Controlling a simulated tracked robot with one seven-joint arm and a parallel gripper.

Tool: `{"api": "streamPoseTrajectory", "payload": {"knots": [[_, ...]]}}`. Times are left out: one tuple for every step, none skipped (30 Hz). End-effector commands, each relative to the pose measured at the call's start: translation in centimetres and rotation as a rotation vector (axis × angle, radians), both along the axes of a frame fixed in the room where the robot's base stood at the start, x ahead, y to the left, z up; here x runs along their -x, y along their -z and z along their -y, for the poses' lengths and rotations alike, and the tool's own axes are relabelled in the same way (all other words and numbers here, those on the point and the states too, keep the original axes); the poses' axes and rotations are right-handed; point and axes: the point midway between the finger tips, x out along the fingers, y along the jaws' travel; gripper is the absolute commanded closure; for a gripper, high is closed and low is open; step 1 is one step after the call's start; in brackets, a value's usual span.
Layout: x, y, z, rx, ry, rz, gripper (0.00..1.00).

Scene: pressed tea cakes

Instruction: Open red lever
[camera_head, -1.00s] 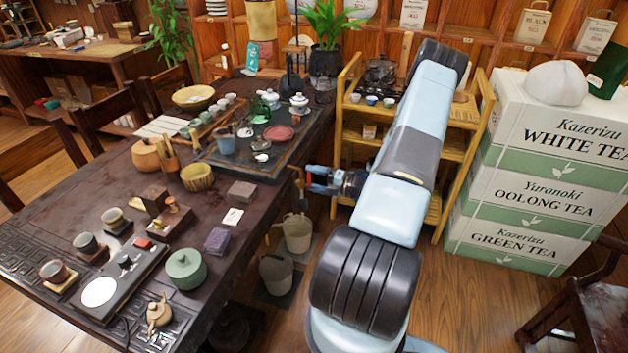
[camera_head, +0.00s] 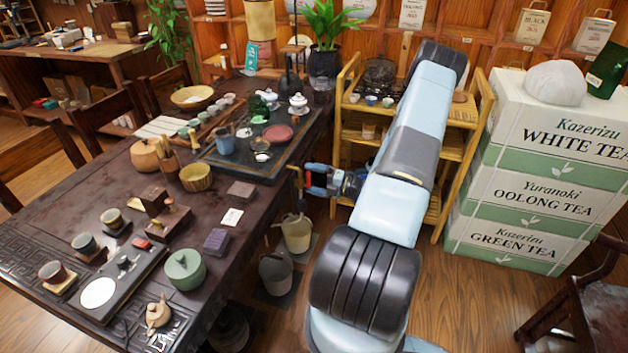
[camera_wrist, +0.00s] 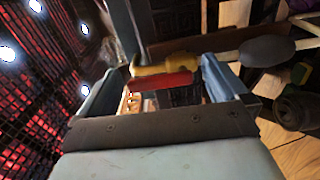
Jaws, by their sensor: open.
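A red lever (camera_wrist: 163,81) lies crosswise between my gripper's fingers in the wrist view, with a yellow brass-like part (camera_wrist: 165,66) just beyond it. In the head view a small red patch (camera_head: 308,179) shows between the fingers, beside a brass-coloured fitting (camera_head: 298,181) at the table's right side. My gripper (camera_wrist: 164,70) is open, with one blue finger on each side of the lever. It also shows in the head view (camera_head: 316,180), pointing left towards the table. Whether either finger touches the lever cannot be told.
The dark tea table (camera_head: 80,205) with teaware fills the left. Two buckets (camera_head: 276,272) stand on the floor below the gripper. A yellow wooden shelf (camera_head: 462,150) stands behind my arm, and stacked white and green tea boxes (camera_head: 540,180) stand at the right.

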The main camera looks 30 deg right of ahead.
Motion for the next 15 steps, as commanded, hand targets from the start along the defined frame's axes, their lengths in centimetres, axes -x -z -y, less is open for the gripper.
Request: {"api": "streamPoseTrajectory", "payload": {"knots": [[0.0, 0.0, 0.0, 0.0, 0.0, 0.0, 0.0], [0.1, 0.0, 0.1, 0.0, 0.0, 0.0, 0.0], [0.3, 0.0, 0.2, 0.001, 0.0, 0.001, 0.0], [0.4, 0.0, 0.3, 0.001, 0.0, 0.001, 0.0], [0.6, 0.0, 0.5, 0.001, 0.0, 0.001, 0.0], [1.0, 0.0, 0.8, 0.001, 0.001, 0.001, 0.0], [1.3, 0.0, 1.1, 0.001, 0.002, 0.001, 0.0], [1.7, 0.0, 1.4, 0.001, 0.002, 0.001, 0.0], [2.3, 0.0, 1.9, 0.001, 0.002, 0.001, 0.0], [2.7, 0.0, 2.2, 0.001, 0.003, 0.001, 0.0], [3.1, 0.0, 2.6, 0.001, 0.003, 0.001, 0.0], [3.8, 0.0, 3.1, 0.001, 0.002, 0.001, 0.0], [4.3, 0.0, 3.5, 0.001, 0.003, -0.001, 0.0], [4.8, 0.0, 3.8, 0.001, 0.003, -0.001, 0.0], [5.4, 0.0, 4.3, 0.0, 0.002, 0.0, 0.0]]}}
